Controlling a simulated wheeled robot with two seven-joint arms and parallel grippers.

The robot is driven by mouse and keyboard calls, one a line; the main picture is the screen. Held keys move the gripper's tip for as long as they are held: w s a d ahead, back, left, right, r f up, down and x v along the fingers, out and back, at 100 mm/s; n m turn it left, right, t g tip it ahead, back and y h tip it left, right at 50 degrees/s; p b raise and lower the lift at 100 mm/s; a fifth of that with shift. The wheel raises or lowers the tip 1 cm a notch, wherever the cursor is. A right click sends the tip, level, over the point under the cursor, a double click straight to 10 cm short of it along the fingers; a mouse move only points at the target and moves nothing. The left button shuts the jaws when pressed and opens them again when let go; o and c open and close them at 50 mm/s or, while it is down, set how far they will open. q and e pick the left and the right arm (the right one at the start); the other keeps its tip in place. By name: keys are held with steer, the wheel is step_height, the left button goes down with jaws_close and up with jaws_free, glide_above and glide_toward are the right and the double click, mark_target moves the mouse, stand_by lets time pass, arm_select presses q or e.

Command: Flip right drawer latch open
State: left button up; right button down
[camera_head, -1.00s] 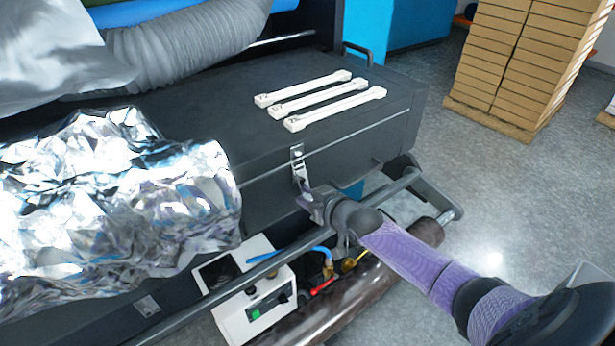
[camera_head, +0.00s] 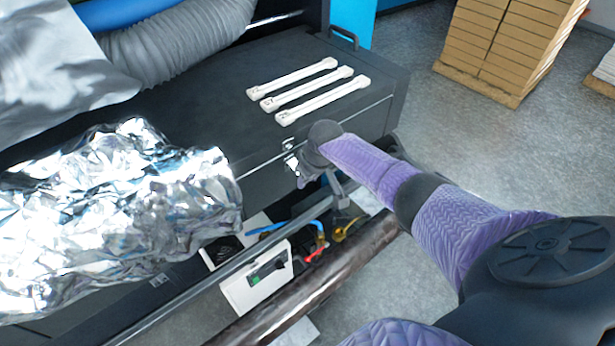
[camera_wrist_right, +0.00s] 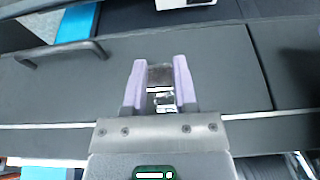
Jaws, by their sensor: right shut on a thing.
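The right drawer latch (camera_head: 288,145) is a small shiny metal piece on the front of a dark grey box-like drawer unit (camera_head: 365,118). Its upper plate shows in the head view; its lower part is mostly hidden by my right gripper (camera_head: 295,167), which is at the latch from the front. In the right wrist view, the two purple fingers of my right gripper (camera_wrist_right: 159,68) stand close together, with the metal latch (camera_wrist_right: 162,98) between them. The gripper is shut on it. How far the latch lever is turned cannot be told. My left gripper is not in view.
Three white bars (camera_head: 308,90) lie on top of the unit. Crumpled silver foil (camera_head: 110,220) covers its left part. A metal rail (camera_head: 230,270) and a white control box (camera_head: 258,282) with coloured hoses are below the latch. Stacked cartons (camera_head: 505,45) stand behind right.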

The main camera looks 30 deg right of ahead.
steer(key=shift+r+g, duration=0.4)
steer(key=shift+g, duration=0.4)
steer(key=shift+c, duration=2)
jaws_free()
steer(key=shift+r, duration=0.1)
steer(key=shift+r, duration=0.35)
step_height(320, 180, up, 9)
steer(key=s+p, duration=0.1)
steer(key=shift+s+p, duration=0.25)
steer(key=shift+p, duration=0.1)
